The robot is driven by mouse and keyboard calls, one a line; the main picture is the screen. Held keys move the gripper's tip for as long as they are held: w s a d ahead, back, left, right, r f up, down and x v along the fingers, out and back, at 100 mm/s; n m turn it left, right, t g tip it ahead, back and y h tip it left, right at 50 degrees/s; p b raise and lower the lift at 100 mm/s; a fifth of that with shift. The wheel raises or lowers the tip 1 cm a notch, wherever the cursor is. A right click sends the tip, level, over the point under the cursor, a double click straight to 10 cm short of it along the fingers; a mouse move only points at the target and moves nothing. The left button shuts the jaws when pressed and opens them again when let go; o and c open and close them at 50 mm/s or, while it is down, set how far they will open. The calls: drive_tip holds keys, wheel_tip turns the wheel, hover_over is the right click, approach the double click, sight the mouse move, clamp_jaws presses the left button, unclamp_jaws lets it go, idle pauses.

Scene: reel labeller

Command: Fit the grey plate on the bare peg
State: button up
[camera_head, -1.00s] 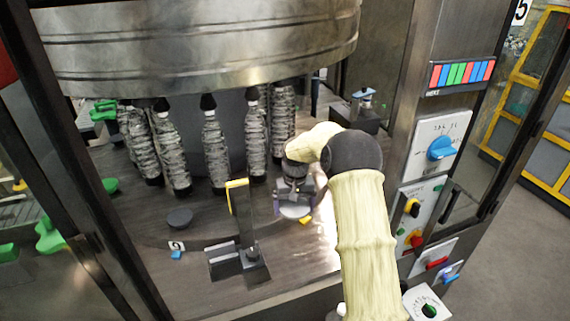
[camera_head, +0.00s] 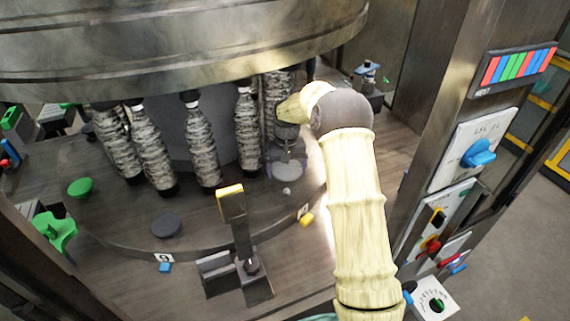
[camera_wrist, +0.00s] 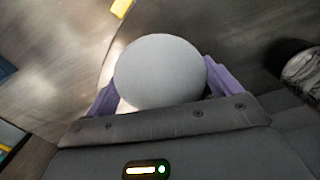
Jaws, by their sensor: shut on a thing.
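My gripper (camera_head: 287,158) is shut on the grey plate (camera_wrist: 160,72), a pale round disc between two purple fingers in the wrist view. In the head view the plate (camera_head: 286,171) is held above the round deck, in front of the wrapped bottles. A small pale knob (camera_head: 287,191) shows on the deck just in front of the plate and may be the bare peg. The plate and knob look apart, but the height between them cannot be told. No peg shows in the wrist view, where the plate hides what lies beneath it.
Several wrapped bottles (camera_head: 206,145) stand behind and left of my gripper, under a large metal drum (camera_head: 180,40). A yellow-topped post (camera_head: 236,220) stands in front. A yellow block (camera_head: 307,219) marks the deck edge.

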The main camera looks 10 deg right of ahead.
drive_tip(key=shift+s+r, duration=0.1)
drive_tip(key=shift+s, duration=0.05)
drive_tip(key=b, duration=0.3)
hover_over(287, 190)
drive_tip(key=shift+f, duration=2.05)
drive_tip(key=shift+f+b, duration=0.95)
drive_tip(key=shift+f, duration=1)
drive_tip(key=o, duration=0.8)
